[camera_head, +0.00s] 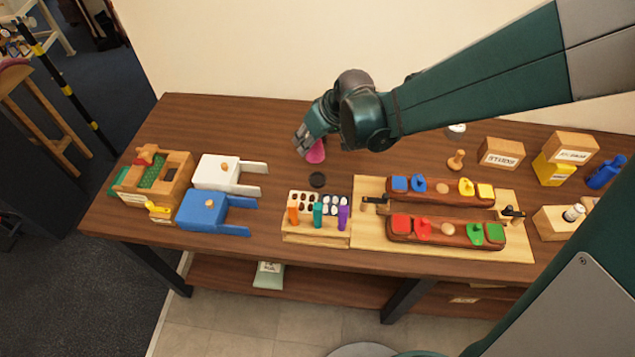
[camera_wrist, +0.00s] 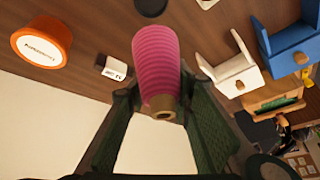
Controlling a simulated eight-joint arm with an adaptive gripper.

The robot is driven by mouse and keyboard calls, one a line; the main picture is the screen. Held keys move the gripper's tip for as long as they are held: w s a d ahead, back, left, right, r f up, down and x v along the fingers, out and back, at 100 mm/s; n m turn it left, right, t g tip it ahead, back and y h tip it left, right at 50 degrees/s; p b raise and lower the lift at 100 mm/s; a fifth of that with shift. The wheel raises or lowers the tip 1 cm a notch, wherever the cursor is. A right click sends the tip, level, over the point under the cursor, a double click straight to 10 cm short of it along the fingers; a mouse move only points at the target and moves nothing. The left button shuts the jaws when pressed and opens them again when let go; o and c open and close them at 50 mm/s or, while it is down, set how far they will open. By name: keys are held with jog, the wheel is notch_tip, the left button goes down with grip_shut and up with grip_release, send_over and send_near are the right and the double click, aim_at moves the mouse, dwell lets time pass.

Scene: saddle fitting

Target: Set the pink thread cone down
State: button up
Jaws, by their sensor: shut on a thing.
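The pink thread cone (camera_head: 317,152) is at the back middle of the table in the head view, partly hidden by my gripper. In the wrist view the cone (camera_wrist: 157,65) sits between the two dark green fingers, its narrow end with a tan core toward the camera. My gripper (camera_head: 305,145) is shut on the cone, and it also shows in the wrist view (camera_wrist: 165,100). I cannot tell whether the cone's base touches the table.
A black disc (camera_head: 317,180) lies just in front of the cone. The back-left tabletop (camera_head: 220,125) is clear.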

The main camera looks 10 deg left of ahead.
aim_at(311, 156)
jog(key=shift+s+d, duration=0.3)
jog(key=shift+d, duration=0.2)
jog(key=shift+f, duration=0.15)
jog(key=shift+f+b, duration=0.45)
jog(key=shift+f, duration=2.4)
jog(key=shift+f, duration=0.15)
jog(key=shift+f+b, duration=0.35)
jog(key=shift+f, duration=1.55)
jog(key=shift+f, duration=0.15)
jog(key=o, duration=1.2)
